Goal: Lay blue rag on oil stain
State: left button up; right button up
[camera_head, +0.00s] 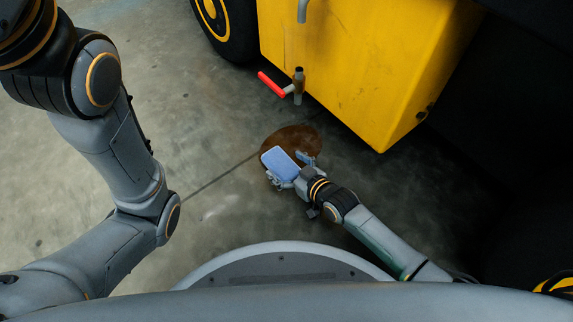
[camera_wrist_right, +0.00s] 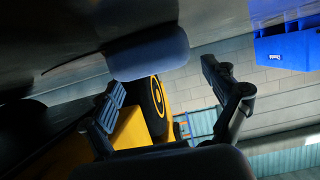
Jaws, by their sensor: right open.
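The blue rag (camera_head: 279,163) is a small, light blue rounded rectangle at the near left edge of the oil stain in the head view. The oil stain (camera_head: 290,138) is a brown, rounded patch on the grey floor, partly hidden by the rag and gripper. My right gripper (camera_head: 291,169) is open, with one finger on each side of the rag. In the right wrist view the rag (camera_wrist_right: 150,55) shows just beyond the open fingers (camera_wrist_right: 162,78); I cannot tell if they touch it. My left arm shows at the left, but its gripper is out of view.
A yellow machine (camera_head: 350,60) with a black wheel (camera_head: 225,25) stands behind the stain. A red-handled valve (camera_head: 273,85) sticks out from it above the floor. Free concrete floor (camera_head: 190,110) lies to the left. A blue bin (camera_wrist_right: 285,42) shows in the wrist view.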

jog(key=r+p, duration=0.1)
jog(key=s+d+p, duration=0.1)
jog(key=s+r+p, duration=0.1)
jog(key=shift+d+r, duration=0.25)
jog(key=shift+r, duration=0.1)
jog(key=p+v, duration=0.5)
jog(key=v, duration=0.4)
jog(key=shift+f, duration=0.2)
jog(key=shift+s, duration=0.1)
